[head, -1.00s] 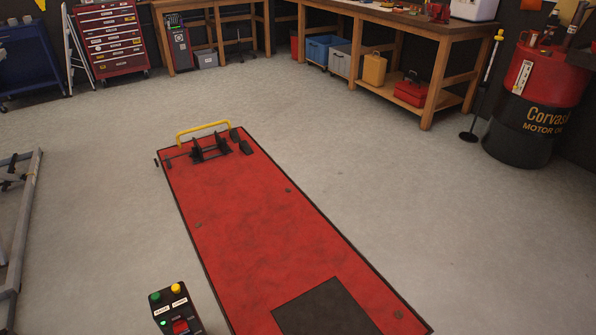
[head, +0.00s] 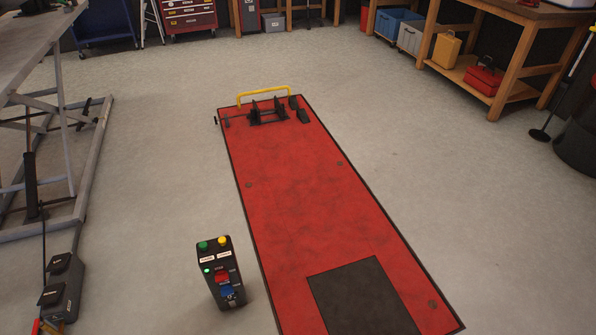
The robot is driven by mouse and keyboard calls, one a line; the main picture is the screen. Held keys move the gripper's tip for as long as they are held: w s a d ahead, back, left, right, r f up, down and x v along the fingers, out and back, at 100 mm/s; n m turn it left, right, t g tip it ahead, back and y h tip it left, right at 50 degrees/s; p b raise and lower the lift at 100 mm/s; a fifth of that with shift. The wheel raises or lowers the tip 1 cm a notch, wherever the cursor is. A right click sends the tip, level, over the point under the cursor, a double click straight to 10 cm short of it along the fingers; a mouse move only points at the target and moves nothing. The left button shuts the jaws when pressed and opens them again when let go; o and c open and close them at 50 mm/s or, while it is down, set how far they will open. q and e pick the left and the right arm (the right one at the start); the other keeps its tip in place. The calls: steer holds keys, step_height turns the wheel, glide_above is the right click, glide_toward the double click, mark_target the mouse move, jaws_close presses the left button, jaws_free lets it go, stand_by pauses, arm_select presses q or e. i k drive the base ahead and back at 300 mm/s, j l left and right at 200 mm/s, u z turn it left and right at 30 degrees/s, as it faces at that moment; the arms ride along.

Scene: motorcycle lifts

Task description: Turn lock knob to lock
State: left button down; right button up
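A black control box (head: 220,272) stands on the floor left of the red lift platform (head: 310,200). On its top are a green button (head: 203,246) and a yellow button (head: 222,241), each with a white label below. A small green light (head: 207,271) glows on its front. A red part (head: 222,278) and a blue knob (head: 228,292) sit on the front face, with small markings too tiny to read. I cannot tell which position the knob is in. Neither of my grippers is in view.
A black wheel clamp (head: 268,112) and yellow bar (head: 264,94) are at the platform's far end. A raised grey lift frame (head: 60,180) stands at left, with another dark control unit (head: 62,288) at lower left. Grey floor (head: 160,170) is open between them.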

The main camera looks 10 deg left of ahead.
mark_target(226, 291)
steer(key=u, duration=1.15)
